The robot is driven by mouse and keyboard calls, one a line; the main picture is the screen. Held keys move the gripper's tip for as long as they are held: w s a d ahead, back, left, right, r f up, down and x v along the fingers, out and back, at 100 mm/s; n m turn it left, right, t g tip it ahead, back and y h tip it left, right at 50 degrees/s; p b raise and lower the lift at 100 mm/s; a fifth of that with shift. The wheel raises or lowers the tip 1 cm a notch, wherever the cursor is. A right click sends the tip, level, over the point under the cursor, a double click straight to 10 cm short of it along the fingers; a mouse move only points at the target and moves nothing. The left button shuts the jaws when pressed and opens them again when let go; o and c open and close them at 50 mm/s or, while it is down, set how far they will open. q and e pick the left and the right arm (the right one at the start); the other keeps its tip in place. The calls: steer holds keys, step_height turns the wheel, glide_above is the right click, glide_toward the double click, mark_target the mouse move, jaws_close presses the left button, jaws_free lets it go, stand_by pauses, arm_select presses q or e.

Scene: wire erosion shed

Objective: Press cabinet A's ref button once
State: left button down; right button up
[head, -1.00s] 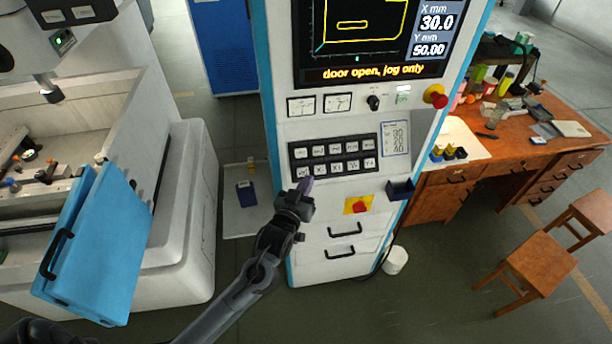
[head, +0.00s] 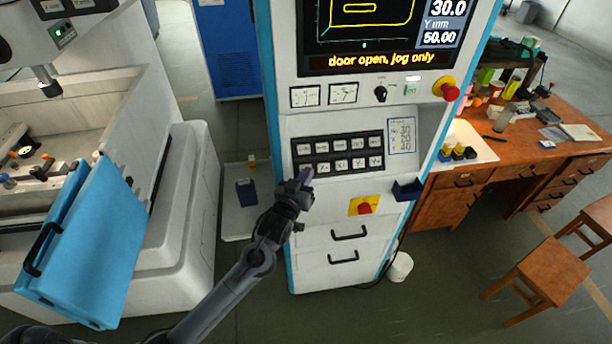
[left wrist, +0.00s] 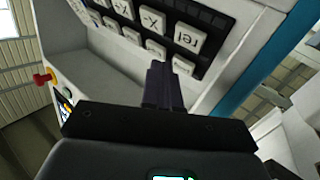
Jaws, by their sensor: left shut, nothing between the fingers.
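Cabinet A (head: 318,240) is the white cabinet with blue edges and a screen, in the middle of the head view. Its black keypad (head: 337,153) has two rows of white keys. The ref button (left wrist: 189,38) shows upside down in the left wrist view, at the end of its row by the blue edge. In the head view the keypad's lower left corner, where it sits, is mostly covered by my left fingertips. My left gripper (head: 306,176) is shut and empty, tips close to that corner; it also shows in the left wrist view (left wrist: 160,72). I cannot tell whether it touches.
A red stop knob (head: 447,90) and a red switch on a yellow plate (head: 364,206) are on the cabinet. A dark blue holder (head: 408,190) juts from its right side. A machine with a blue door (head: 85,250) stands left, a wooden desk (head: 520,150) right.

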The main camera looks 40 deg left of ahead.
arm_select(q)
steer(key=shift+w+a+f+b, duration=0.35)
steer(key=shift+w+a+f, duration=0.25)
steer(key=shift+a+f, duration=0.1)
stand_by(1.6)
steer(key=shift+w+a+f, duration=0.1)
steer(key=shift+a, duration=0.05)
steer(key=shift+w+a+f, duration=0.1)
steer(key=shift+w+a, duration=0.05)
stand_by(0.5)
